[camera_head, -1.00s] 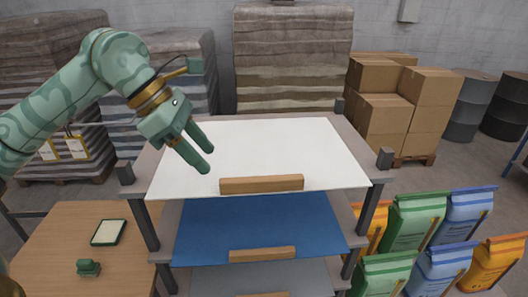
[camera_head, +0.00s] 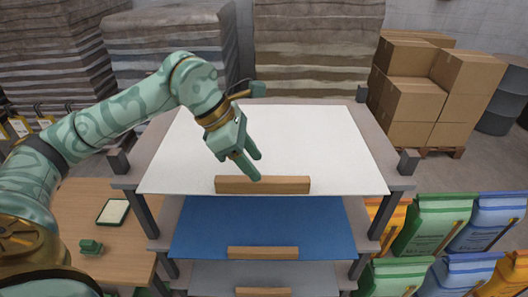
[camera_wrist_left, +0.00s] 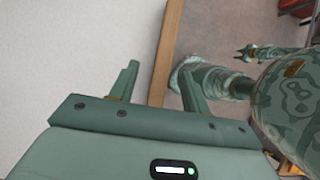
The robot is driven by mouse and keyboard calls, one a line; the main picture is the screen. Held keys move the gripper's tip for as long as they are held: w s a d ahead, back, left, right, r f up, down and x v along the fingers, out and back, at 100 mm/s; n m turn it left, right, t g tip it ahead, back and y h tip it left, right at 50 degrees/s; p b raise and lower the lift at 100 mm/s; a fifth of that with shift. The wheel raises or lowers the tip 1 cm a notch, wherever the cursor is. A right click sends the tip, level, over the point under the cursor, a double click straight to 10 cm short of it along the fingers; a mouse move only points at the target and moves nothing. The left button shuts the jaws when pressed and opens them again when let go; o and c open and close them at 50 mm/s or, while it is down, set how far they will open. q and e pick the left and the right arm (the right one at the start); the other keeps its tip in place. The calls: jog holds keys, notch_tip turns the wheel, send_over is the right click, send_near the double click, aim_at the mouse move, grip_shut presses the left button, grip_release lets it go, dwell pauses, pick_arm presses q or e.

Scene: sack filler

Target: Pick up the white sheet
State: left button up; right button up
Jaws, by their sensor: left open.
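The white sheet (camera_head: 320,140) lies flat on the top level of a grey rack, with a wooden bar (camera_head: 262,185) along its front edge. My left gripper (camera_head: 257,170) is open above the sheet's front part, its fingertips pointing down close to the bar. In the left wrist view the sheet (camera_wrist_left: 60,60) fills the left side, and the bar (camera_wrist_left: 166,55) runs between the two open fingers (camera_wrist_left: 158,85). I cannot tell whether the fingers touch the bar. My right gripper cannot be made out in the head view.
A blue sheet (camera_head: 257,228) with its own wooden bar lies on the level below, and a grey one (camera_head: 262,275) under that. Dark corner posts (camera_head: 408,161) stick up from the rack. A wooden table (camera_head: 120,240) stands left, filled sacks (camera_head: 430,228) right.

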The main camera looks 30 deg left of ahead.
pick_arm(q)
jog(key=x, duration=0.1)
jog(key=p+x, duration=0.1)
jog(key=x, duration=0.3)
jog(key=shift+s+f, duration=0.15)
jog(key=shift+s, duration=0.2)
jog(key=shift+w+f, duration=0.15)
jog(key=shift+f, duration=0.1)
grip_shut()
